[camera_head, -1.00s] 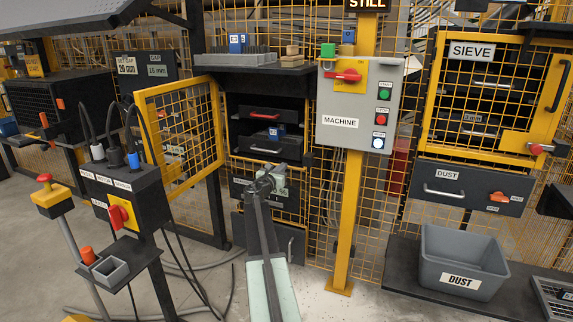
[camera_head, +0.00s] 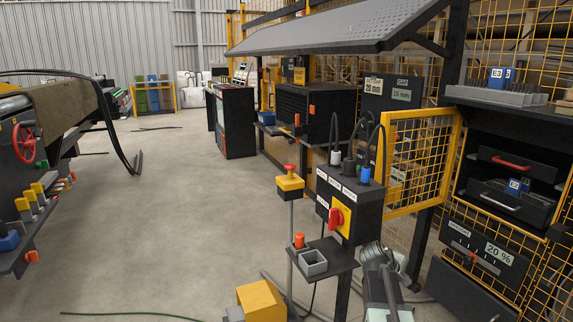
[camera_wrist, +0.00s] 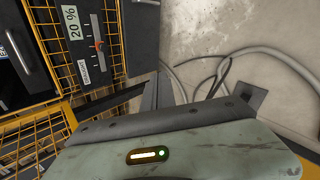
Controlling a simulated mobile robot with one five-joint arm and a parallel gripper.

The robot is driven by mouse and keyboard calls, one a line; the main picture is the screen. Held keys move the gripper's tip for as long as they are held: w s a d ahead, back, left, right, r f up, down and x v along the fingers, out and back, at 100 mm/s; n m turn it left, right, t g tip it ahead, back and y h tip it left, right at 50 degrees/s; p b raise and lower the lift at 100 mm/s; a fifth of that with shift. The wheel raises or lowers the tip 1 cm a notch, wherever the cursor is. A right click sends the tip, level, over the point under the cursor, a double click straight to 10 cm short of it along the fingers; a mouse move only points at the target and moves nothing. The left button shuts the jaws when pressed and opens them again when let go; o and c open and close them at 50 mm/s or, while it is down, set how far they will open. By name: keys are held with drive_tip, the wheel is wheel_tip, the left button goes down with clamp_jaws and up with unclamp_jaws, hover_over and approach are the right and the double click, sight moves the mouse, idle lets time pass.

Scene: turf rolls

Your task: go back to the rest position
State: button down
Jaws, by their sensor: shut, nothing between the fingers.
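My arm rises from the bottom edge of the head view, right of centre. My gripper (camera_head: 374,254) shows small at its end, in front of the black control post with the red switch. It is shut and holds nothing. In the wrist view the pale, worn casing of my arm's end, with a small lit indicator, fills the lower part.
The control post (camera_head: 340,203) with plugs and cables stands close by my arm. A yellow button box (camera_head: 290,183) on a pole is left of it. An open yellow mesh door (camera_head: 418,165) is behind. Clear concrete floor (camera_head: 170,220) lies to the left.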

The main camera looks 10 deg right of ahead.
drive_tip(key=s+a+f+m+g+y, duration=0.1)
drive_tip(key=s+a+f+m+y, duration=0.2)
drive_tip(key=a, duration=0.9)
drive_tip(key=s+a+f+m+g+y, duration=0.1)
drive_tip(key=s+a+f+y, duration=0.2)
drive_tip(key=a, duration=0.9)
drive_tip(key=s+a+f+m+g+y, duration=0.1)
drive_tip(key=s+a+m+y, duration=0.3)
drive_tip(key=a, duration=0.8)
wheel_tip(320, 180, up, 38)
drive_tip(key=n+h+p, duration=0.1)
drive_tip(key=n+p, duration=0.1)
drive_tip(key=p, duration=3.6)
drive_tip(key=shift+s, duration=0.35)
